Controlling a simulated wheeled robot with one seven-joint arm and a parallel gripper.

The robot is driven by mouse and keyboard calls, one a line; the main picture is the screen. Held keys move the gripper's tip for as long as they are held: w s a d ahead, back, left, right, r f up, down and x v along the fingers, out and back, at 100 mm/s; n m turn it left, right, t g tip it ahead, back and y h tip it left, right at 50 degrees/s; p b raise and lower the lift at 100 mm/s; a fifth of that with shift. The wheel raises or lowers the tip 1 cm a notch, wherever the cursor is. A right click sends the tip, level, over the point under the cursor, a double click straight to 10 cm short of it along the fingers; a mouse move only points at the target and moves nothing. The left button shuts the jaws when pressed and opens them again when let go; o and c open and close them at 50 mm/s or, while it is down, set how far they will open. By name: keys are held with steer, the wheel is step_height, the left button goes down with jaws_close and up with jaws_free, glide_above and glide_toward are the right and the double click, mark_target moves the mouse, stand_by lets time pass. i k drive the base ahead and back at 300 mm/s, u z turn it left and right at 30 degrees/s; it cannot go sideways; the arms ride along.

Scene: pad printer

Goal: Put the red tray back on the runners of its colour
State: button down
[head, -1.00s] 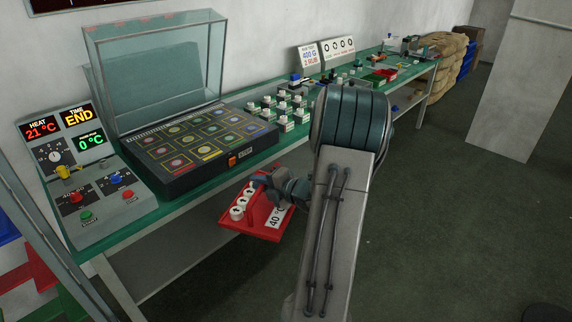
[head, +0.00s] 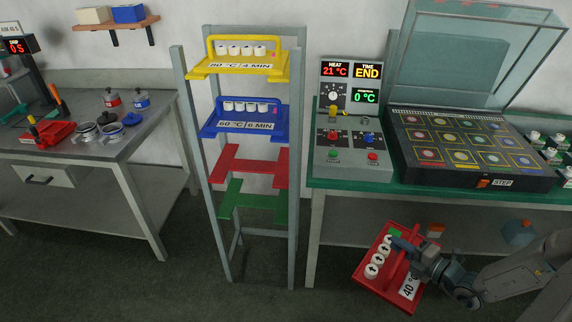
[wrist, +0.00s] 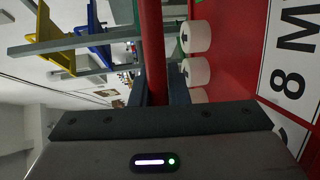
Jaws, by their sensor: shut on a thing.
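The red tray (head: 372,280) hangs tilted in front of the green-topped bench at lower right of the head view. It carries white round pieces with black arrows (head: 377,258) and a label reading 40 °C. My gripper (head: 408,254) is shut on the tray's red handle; the handle (wrist: 151,45) also shows upright in the wrist view. The red runners (head: 254,166) are empty on the grey rack (head: 210,165), third level down, left of the tray. The blue tray (head: 245,125) and yellow tray (head: 245,66) sit on the levels above, and green runners (head: 255,201) are empty below.
The heater control box (head: 347,140) and black printed plate (head: 465,150) stand on the green bench (head: 345,187) right of the rack. A grey table (head: 110,145) with pots stands left. The floor before the rack is clear.

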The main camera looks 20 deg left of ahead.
mark_target(255, 163)
steer(key=z, duration=3.15)
steer(key=k, duration=2.8)
steer(key=u, duration=2.3)
